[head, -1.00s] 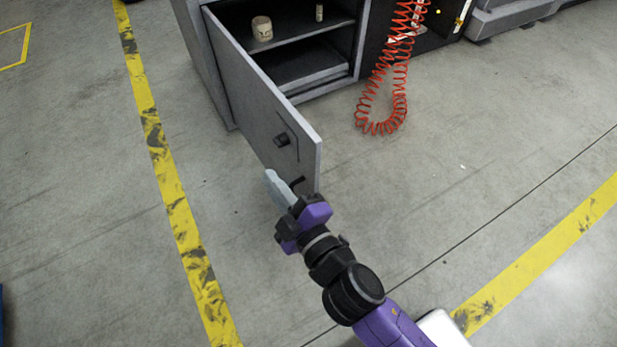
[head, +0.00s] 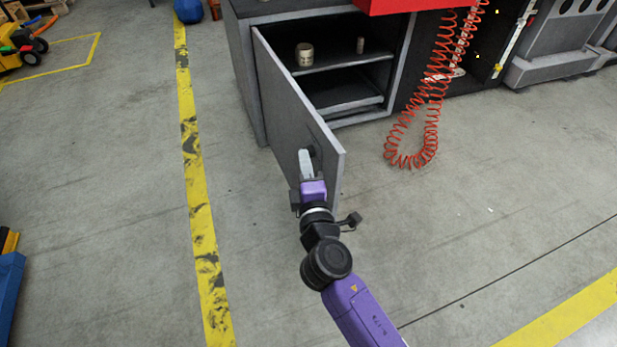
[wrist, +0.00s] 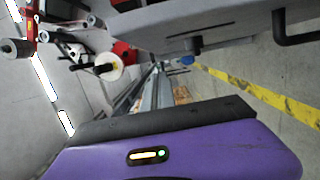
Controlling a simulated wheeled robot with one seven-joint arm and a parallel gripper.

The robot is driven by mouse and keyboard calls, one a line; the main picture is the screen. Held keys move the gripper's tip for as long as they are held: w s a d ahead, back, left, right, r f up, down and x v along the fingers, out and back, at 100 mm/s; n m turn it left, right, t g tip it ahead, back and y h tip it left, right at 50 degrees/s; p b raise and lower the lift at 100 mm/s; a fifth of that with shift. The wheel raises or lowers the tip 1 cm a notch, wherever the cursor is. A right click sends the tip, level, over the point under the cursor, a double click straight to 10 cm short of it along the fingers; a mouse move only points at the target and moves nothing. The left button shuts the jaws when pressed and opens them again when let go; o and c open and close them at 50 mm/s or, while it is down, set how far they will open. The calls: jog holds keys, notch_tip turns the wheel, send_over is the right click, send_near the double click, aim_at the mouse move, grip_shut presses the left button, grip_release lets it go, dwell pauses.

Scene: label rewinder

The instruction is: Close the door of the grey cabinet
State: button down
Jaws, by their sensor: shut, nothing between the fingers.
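The grey cabinet (head: 243,75) stands at the top middle of the head view with its front open. Its grey door (head: 285,95) is swung wide open toward me, hinged on the cabinet's left side. In the wrist view the door (wrist: 215,22) spans the top, with a dark knob (wrist: 193,44) and a black bent handle (wrist: 290,28).
A beige cup (head: 304,55) and a small cylinder (head: 360,45) stand on the cabinet's upper shelf. A red coiled hose (head: 410,150) hangs right of the cabinet. Yellow floor lines (head: 200,220) run on both sides. The floor around the door is clear.

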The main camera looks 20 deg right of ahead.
aim_at(320, 151)
jog(key=shift+w+d+p, duration=0.1)
jog(key=shift+w+d, duration=0.2)
jog(key=shift+d, duration=0.4)
jog(key=shift+w+d+p, duration=0.1)
jog(key=shift+w+d, duration=0.25)
jog(key=shift+d, duration=0.4)
jog(key=shift+w+d+p, duration=0.1)
jog(key=shift+w+d, duration=0.2)
jog(key=shift+d, duration=0.4)
jog(key=shift+d, duration=0.1)
